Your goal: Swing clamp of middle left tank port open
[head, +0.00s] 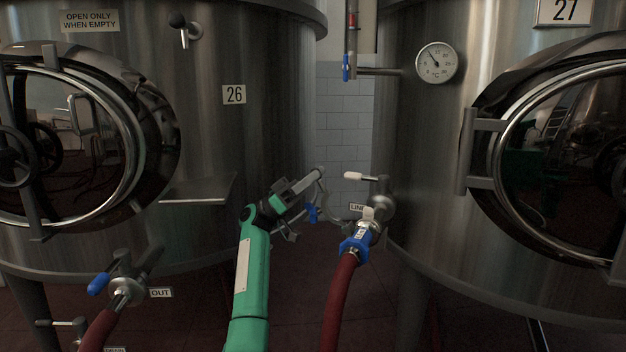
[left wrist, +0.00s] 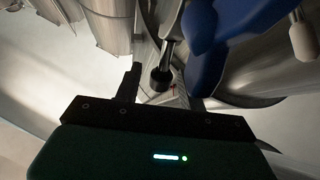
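My left gripper (head: 314,186) is at the end of the green arm, beside tank 26's right edge. In the left wrist view its two dark fingers (left wrist: 163,88) are apart. A metal rod with a dark, knob-like end (left wrist: 160,78) shows between or just beyond them; I cannot tell whether they touch it. A large blue handle (left wrist: 205,50) is close to the right finger. In the head view a blue lever (head: 311,213) hangs just below the gripper. The gripper partly hides the fitting there, so the clamp's state is unclear. My right gripper is not in view.
A red hose (head: 342,295) with a blue coupling (head: 355,243) joins a valve on tank 27, right of my gripper. A metal shelf (head: 198,190) juts from tank 26. Another valve with a blue handle (head: 98,283) is at lower left.

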